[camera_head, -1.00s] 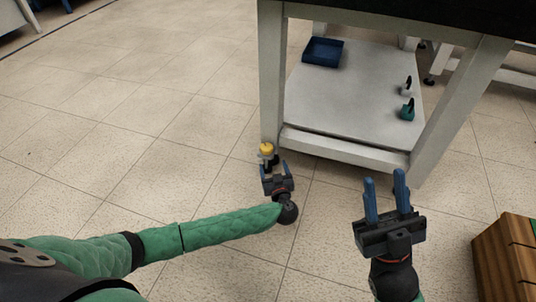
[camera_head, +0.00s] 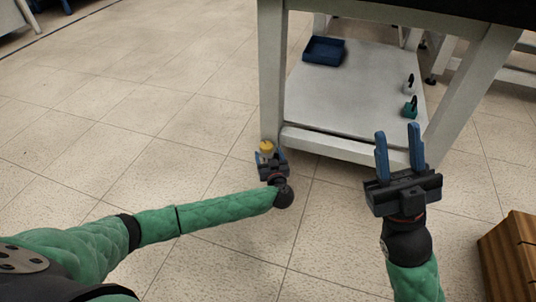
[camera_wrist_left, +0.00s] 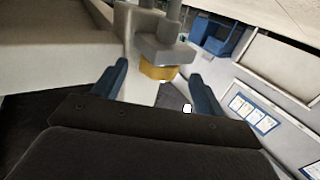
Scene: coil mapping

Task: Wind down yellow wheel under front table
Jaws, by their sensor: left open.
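The yellow wheel (camera_head: 266,147) sits low at the foot of the front table's near left leg. In the left wrist view the yellow wheel (camera_wrist_left: 158,72) shows under a grey fitting, between the two blue fingers. My left gripper (camera_head: 271,157) is open, with its fingers on either side of the wheel; I cannot tell whether they touch it. The left gripper also shows in the left wrist view (camera_wrist_left: 160,88). My right gripper (camera_head: 398,150) is open and empty, in front of the table. The front table (camera_head: 271,70) has a white frame and a dark top.
A wooden box (camera_head: 510,255) stands at the lower right. The tiled floor to the left is clear.

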